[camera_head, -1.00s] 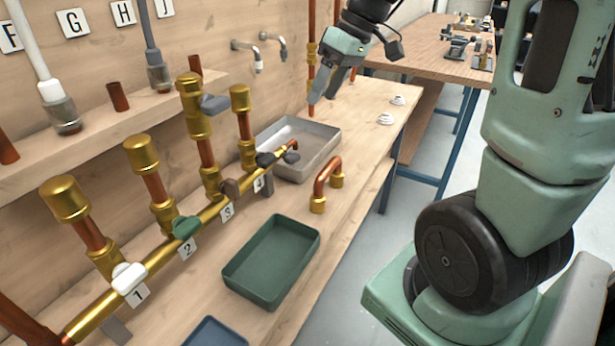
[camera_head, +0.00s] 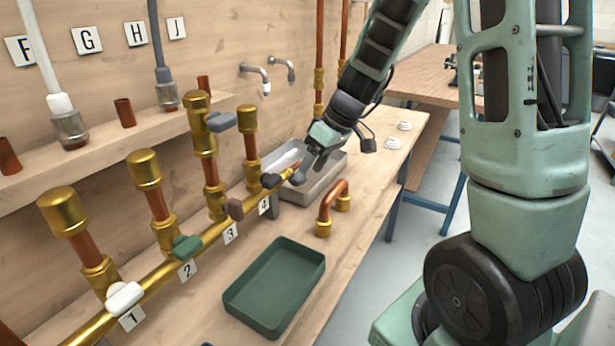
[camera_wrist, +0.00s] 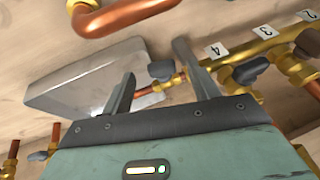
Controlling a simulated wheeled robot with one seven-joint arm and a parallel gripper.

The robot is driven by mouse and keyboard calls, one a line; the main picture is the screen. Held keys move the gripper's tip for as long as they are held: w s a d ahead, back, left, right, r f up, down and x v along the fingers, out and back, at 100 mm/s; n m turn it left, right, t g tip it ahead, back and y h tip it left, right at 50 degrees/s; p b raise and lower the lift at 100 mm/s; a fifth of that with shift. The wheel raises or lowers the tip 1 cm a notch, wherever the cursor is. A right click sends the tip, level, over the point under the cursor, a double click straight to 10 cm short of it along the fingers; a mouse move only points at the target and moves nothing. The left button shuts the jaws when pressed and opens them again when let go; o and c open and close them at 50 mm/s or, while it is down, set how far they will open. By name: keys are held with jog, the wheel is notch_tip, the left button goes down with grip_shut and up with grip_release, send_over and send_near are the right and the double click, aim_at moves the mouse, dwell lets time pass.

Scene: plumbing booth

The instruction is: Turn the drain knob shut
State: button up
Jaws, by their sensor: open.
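The brass manifold (camera_head: 150,287) runs along the bench with numbered tags 1 to 4. The drain knob (camera_wrist: 161,70), a small dark grey handle, sits at its far end, past tag 4, by a short copper outlet. In the head view the drain knob (camera_head: 298,178) is close beneath my gripper (camera_head: 312,166), partly covered by it. In the wrist view my gripper (camera_wrist: 155,64) is open, with the drain knob between its two grey fingers. Contact between fingers and knob cannot be told.
A grey metal tray (camera_head: 322,184) lies under the outlet. Other valve handles line the manifold: white (camera_head: 124,297), green (camera_head: 187,246), brown (camera_head: 236,208) and dark (camera_head: 271,181). A copper U-pipe (camera_head: 333,195) and green bin (camera_head: 275,285) stand in front.

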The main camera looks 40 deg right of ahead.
jog(key=shift+x, duration=1.4)
jog(key=c, duration=1)
